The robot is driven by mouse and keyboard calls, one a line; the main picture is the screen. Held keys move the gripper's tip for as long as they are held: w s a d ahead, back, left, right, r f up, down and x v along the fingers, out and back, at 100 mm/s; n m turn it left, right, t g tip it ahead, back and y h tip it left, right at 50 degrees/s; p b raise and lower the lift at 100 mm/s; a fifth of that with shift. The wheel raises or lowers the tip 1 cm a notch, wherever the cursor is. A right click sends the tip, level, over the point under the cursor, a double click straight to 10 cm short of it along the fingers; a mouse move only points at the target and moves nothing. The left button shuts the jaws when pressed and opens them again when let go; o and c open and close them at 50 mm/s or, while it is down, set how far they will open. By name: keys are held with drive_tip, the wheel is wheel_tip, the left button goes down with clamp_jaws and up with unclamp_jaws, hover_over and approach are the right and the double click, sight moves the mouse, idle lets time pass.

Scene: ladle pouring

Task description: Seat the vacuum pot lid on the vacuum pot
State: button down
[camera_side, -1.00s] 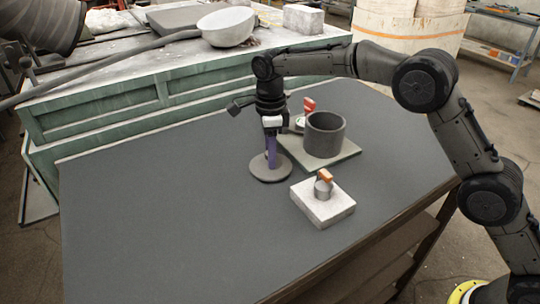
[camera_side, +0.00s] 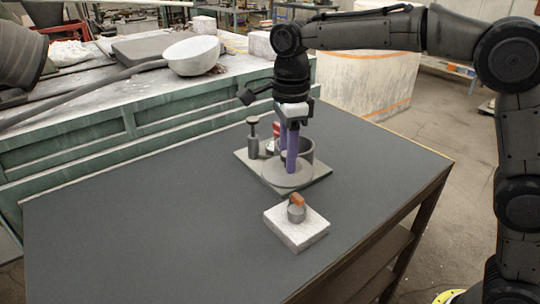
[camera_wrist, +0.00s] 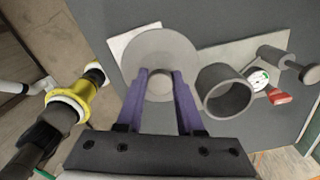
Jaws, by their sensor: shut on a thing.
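The vacuum pot lid is a flat grey disc (camera_side: 287,177), also seen in the wrist view (camera_wrist: 158,45). My gripper (camera_side: 290,158) points down, its purple fingers shut on the lid's small central knob. The vacuum pot (camera_side: 308,147) is a dark open cylinder on a thin plate. In the side view the lid and fingers cover much of it. In the wrist view the pot (camera_wrist: 228,92) stands right of the lid, its mouth uncovered. The lid looks roughly level, beside the pot; its height above the plate is hard to tell.
The pot's plate (camera_side: 312,187) also carries a dark knob-topped post (camera_side: 252,138) and a red-handled fitting with a round gauge (camera_wrist: 258,80). A pale square block (camera_side: 297,235) with an orange-topped fitting (camera_side: 297,202) stands in front. The table's left side is clear.

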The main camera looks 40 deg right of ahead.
drive_tip(key=shift+s+d+r, duration=0.2)
drive_tip(key=shift+s+r, duration=0.1)
drive_tip(key=shift+s, duration=0.35)
drive_tip(key=r, duration=0.1)
drive_tip(key=w+r+n, duration=0.1)
drive_tip(key=shift+w+d+r, duration=0.15)
drive_tip(key=shift+d+r, duration=0.05)
drive_tip(key=shift+r, duration=0.15)
drive_tip(key=w+d+m, duration=0.1)
drive_tip(key=w+d, duration=1)
drive_tip(key=shift+s+d+f, duration=0.1)
drive_tip(key=shift+f, duration=2.55)
drive_tip(key=shift+f, duration=0.45)
unclamp_jaws()
drive_tip(key=shift+f, duration=0.1)
